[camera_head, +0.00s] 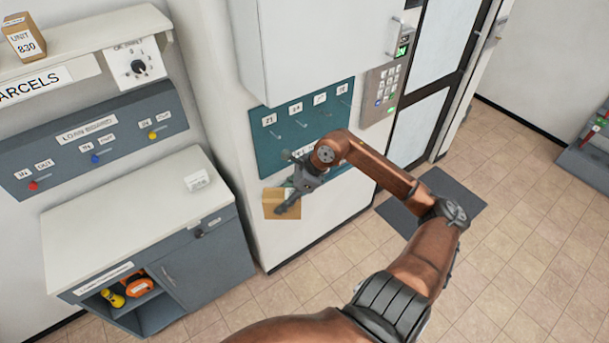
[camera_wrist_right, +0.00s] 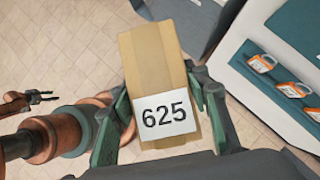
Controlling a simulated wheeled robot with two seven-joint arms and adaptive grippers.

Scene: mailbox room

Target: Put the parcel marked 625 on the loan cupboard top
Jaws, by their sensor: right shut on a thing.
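The parcel marked 625 is a brown box with a white label; it fills the middle of the right wrist view (camera_wrist_right: 155,60) and hangs in the air in the head view (camera_head: 271,206). My right gripper (camera_head: 288,197) is shut on it, with a finger on each side in the wrist view. The loan cupboard (camera_head: 130,230) stands to the left of the parcel, with a pale, mostly bare top. My left gripper (camera_wrist_right: 42,97) shows at the left edge of the wrist view, apart from the parcel, its jaws seemingly apart.
A small white box (camera_head: 196,180) sits on the cupboard top near its back right. A parcel marked 830 (camera_head: 23,38) stands on the parcels shelf (camera_head: 90,38) above. A teal key panel (camera_head: 300,120) is on the wall behind my right gripper.

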